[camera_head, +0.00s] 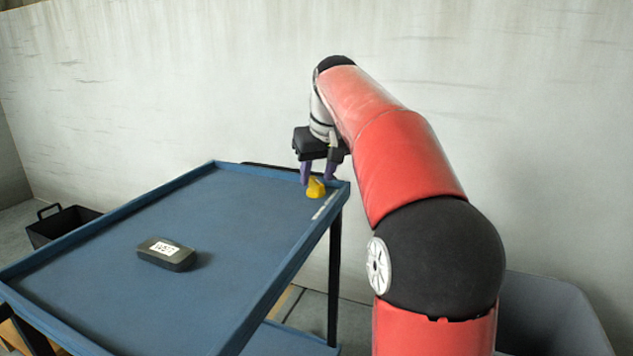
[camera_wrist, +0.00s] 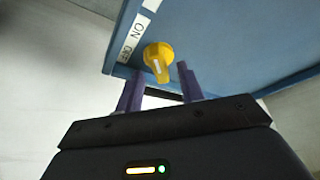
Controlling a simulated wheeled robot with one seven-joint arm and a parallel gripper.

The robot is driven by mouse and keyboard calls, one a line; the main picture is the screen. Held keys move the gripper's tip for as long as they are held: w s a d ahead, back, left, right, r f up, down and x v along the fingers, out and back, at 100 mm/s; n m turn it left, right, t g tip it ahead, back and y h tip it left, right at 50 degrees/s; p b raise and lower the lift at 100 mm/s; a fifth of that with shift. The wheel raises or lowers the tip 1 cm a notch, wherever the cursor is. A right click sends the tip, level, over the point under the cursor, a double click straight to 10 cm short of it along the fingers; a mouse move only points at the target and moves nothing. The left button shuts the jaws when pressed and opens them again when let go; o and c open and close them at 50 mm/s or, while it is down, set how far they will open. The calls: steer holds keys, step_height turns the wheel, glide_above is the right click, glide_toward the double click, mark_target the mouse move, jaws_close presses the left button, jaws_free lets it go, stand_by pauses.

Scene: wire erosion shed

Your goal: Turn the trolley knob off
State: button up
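The yellow knob (camera_head: 315,188) sits at the far right corner of the blue trolley (camera_head: 110,235). In the wrist view the knob (camera_wrist: 158,58) shows a short white line on its face. A white label strip with ON and OFF (camera_wrist: 132,40) lies beside it on the trolley top. I cannot tell for sure which word the line marks. My gripper (camera_head: 318,174) is just above and behind the knob, with its purple fingers pointing down. In the wrist view my gripper (camera_wrist: 159,75) has its fingers apart, with nothing held; the knob appears just beyond the gap between the fingertips.
A dark box with a white label (camera_head: 166,253) lies on the trolley top. A black open bin (camera_head: 62,226) stands on the floor at left, and a grey bin (camera_head: 550,315) at lower right. A pale wall is behind the trolley. Most of the trolley top is clear.

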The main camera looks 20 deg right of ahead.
steer(key=shift+w+f, duration=0.25)
steer(key=shift+f, duration=0.3)
jaws_close()
